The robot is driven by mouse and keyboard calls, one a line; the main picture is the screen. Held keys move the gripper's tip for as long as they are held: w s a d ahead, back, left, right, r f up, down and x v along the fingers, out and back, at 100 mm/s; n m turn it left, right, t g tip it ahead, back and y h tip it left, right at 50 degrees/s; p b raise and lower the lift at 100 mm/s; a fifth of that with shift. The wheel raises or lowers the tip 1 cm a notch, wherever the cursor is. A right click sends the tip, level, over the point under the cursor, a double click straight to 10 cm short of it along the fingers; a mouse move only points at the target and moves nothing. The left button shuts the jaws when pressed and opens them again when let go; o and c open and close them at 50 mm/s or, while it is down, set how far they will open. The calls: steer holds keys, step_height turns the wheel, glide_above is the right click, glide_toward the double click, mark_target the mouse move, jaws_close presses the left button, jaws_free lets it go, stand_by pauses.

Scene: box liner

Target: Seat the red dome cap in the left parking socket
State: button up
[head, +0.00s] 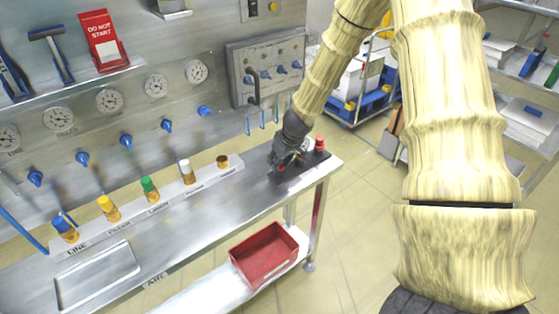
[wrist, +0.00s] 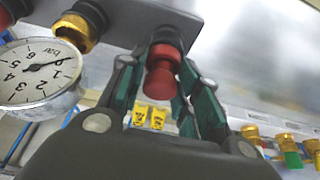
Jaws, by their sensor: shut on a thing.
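The red dome cap (wrist: 162,78) is between the green-sided fingers of my gripper (wrist: 160,92), which is shut on it. In the wrist view the cap lines up with a dark socket on the underside of a dark block (wrist: 125,22) as pictured; I cannot tell whether it is fully seated. In the head view my gripper (head: 283,163) is low over the dark block (head: 318,158) at the bench's right end, with a bit of red at its tip. Another red piece (head: 320,144) stands on that block, right of my gripper. The left parking socket is not clearly visible there.
A pressure gauge (wrist: 38,75) and a brass fitting (wrist: 80,28) are close beside my gripper. On the bench (head: 205,218), a rail carries several bottle-like fittings, including a green-topped one (head: 149,187). A red bin (head: 264,255) is on the lower shelf.

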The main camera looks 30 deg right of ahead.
steer(key=o, duration=0.9)
steer(key=shift+o, duration=0.2)
steer(key=v, duration=1.2)
steer(key=shift+f, duration=0.1)
